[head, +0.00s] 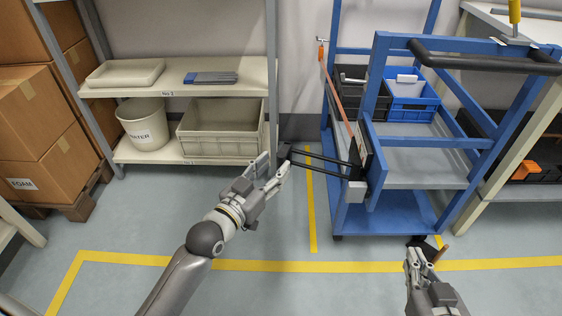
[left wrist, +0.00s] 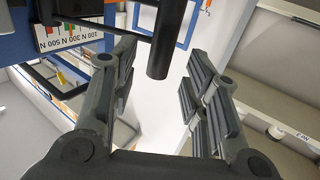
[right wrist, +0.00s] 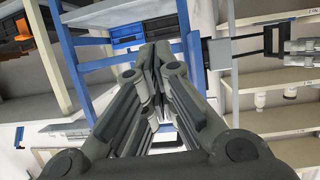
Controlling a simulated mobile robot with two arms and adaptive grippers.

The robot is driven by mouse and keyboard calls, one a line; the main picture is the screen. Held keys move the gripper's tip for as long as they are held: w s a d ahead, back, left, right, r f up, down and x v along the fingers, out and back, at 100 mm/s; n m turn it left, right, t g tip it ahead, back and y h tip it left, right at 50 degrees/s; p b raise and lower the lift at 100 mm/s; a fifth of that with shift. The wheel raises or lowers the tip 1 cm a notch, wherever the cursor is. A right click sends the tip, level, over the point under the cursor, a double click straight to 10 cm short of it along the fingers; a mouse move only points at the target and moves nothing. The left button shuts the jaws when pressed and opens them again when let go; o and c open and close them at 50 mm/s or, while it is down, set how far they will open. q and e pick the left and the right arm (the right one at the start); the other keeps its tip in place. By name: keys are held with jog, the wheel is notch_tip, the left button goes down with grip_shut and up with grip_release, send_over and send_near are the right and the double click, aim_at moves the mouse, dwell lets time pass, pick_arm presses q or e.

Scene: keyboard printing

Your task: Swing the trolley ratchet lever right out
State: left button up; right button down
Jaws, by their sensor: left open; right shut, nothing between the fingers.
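The blue trolley (head: 400,207) stands right of centre in the head view. Its ratchet (head: 355,190) sits on the near left post, and the lever (head: 322,160) sticks out to the left as two dark bars with a black grip at the end. My left gripper (head: 276,171) is open beside that grip. In the left wrist view the black grip (left wrist: 166,45) shows between the open fingers (left wrist: 160,95), near their tips; contact cannot be told. My right gripper (head: 419,257) is shut and empty, low in front of the trolley. It also shows shut in the right wrist view (right wrist: 158,55).
An orange strap (head: 337,95) runs along the trolley's left side. Blue and black bins (head: 407,112) sit on its upper deck. A shelf (head: 190,90) with a white bin and crate (head: 222,145) stands behind the left arm. Floor with yellow tape (head: 310,215) is clear in front.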

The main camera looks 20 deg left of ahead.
aim_at(278, 163)
pick_arm(q)
jog(key=shift+b+x, duration=0.35)
jog(key=shift+x, duration=1.75)
pick_arm(e)
jog(key=shift+w+a+r+t+y, duration=0.15)
jog(key=shift+w+r+t, duration=0.1)
jog(key=shift+r+t, duration=0.35)
jog(key=shift+w+a+r+t+y, duration=0.1)
jog(key=shift+w+a+r+t, duration=0.2)
jog(key=shift+r, duration=0.45)
jog(key=shift+w+a+r+t+y, duration=0.1)
jog(key=shift+w+r+t+y, duration=0.1)
jog(key=shift+r+t, duration=0.4)
pick_arm(q)
jog(key=shift+c, duration=0.2)
pick_arm(e)
jog(key=shift+r, duration=0.1)
pick_arm(q)
grip_shut()
pick_arm(e)
jog(key=shift+d, duration=0.1)
